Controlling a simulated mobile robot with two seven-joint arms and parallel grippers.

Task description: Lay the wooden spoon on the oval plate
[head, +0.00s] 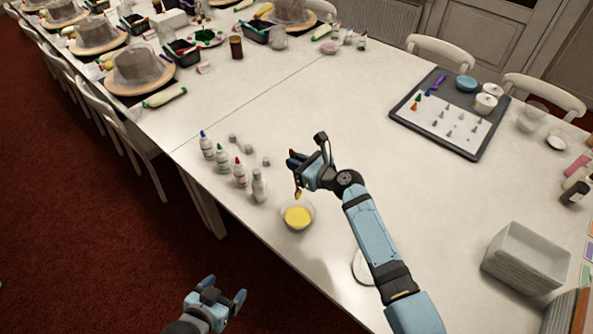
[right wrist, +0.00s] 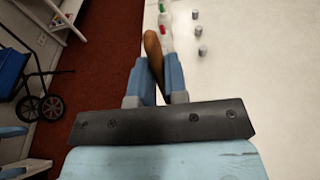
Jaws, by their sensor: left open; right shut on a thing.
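The wooden spoon (right wrist: 152,45) is held between the fingers of my right gripper (right wrist: 160,75); its brown end sticks up past the fingertips in the right wrist view. In the head view my right gripper (head: 298,163) is over the table, and a short yellowish-brown piece of the spoon (head: 298,193) hangs below it, just above a clear bowl of yellow filling (head: 298,216). A white rimmed plate (head: 359,266), which looks like the oval plate, lies partly hidden under my right forearm. My left gripper (head: 226,298) is open and empty, off the table's front edge.
Several bottles (head: 239,173) and small metal nozzles (head: 250,149) stand left of the bowl. The table middle is clear.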

